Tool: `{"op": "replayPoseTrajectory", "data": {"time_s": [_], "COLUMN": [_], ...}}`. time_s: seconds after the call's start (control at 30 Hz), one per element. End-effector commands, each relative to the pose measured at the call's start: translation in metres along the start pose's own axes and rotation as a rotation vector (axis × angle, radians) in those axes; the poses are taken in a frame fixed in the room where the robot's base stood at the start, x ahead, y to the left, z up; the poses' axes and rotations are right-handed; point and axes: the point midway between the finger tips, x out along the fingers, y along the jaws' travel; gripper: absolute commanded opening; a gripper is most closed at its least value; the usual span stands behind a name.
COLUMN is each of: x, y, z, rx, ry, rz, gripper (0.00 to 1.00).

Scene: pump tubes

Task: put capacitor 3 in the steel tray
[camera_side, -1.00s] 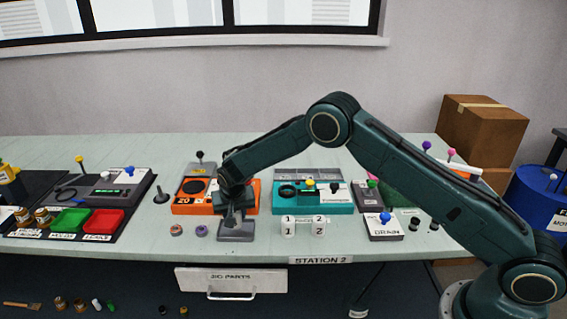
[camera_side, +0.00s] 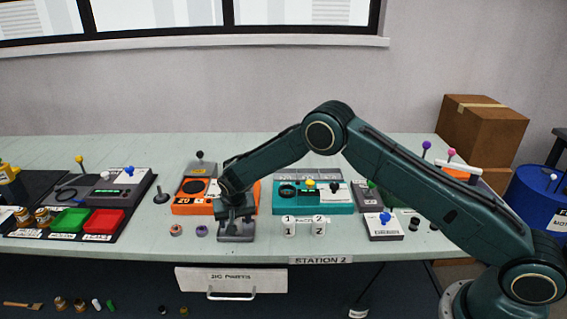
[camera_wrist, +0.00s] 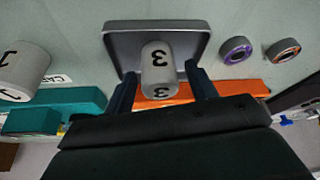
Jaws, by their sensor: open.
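Capacitor 3 (camera_wrist: 160,70) is a pale grey cylinder marked with a black 3. In the wrist view it is at the steel tray (camera_wrist: 115,42), inside its outline, with its near end towards me. I cannot tell for certain whether it touches the tray floor. My gripper (camera_wrist: 161,88) is open, with one dark finger on each side of the capacitor and visible gaps. In the side view my gripper (camera_side: 235,213) is low over the steel tray (camera_side: 236,236) and hides the capacitor.
Two white capacitors (camera_side: 289,229) (camera_side: 318,228) stand right of the tray. Two small rings (camera_side: 176,230) (camera_side: 202,230) lie left of it. An orange unit (camera_side: 188,207) and a teal unit (camera_side: 340,207) stand behind. The table's front edge is close to the tray.

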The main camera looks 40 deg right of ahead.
Motion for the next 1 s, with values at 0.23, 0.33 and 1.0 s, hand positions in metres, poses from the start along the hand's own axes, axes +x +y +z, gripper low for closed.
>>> {"op": "replayPoseTrajectory", "data": {"time_s": [0.23, 0.33, 1.0], "x": [-0.004, -0.01, -0.099], "y": [0.0, 0.0, 0.0], "z": [-0.002, -0.002, -0.002], "rx": [0.0, 0.0, 0.0], "ry": [0.0, 0.0, 0.002], "rz": [0.0, 0.0, -0.001], "gripper": [0.56, 0.56, 0.56]}}
